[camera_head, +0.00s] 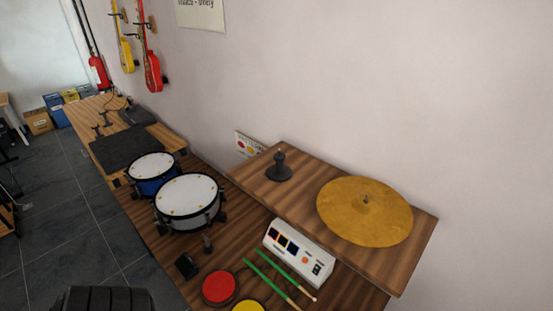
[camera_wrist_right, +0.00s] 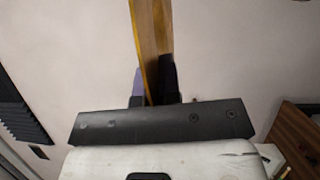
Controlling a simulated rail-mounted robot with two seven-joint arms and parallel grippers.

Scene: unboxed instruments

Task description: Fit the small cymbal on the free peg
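The free peg (camera_head: 279,168) is a black upright post on a round base, standing bare on the left part of the raised wooden shelf. A large gold cymbal (camera_head: 364,210) sits flat on the right part of the same shelf, with a small peg tip showing at its centre. In the right wrist view my right gripper (camera_wrist_right: 154,82) is shut on the small cymbal (camera_wrist_right: 151,35), a gold disc seen nearly edge-on between the dark fingers. Neither the small cymbal nor my right gripper shows in the head view. My left gripper is in neither view.
Below the shelf (camera_head: 325,238) stand a white control box (camera_head: 299,252), green drumsticks (camera_head: 272,274), a red pad (camera_head: 220,288) and a yellow pad (camera_head: 248,306). A white drum (camera_head: 188,197) and a blue drum (camera_head: 152,172) are to the left. The wall rises behind the shelf.

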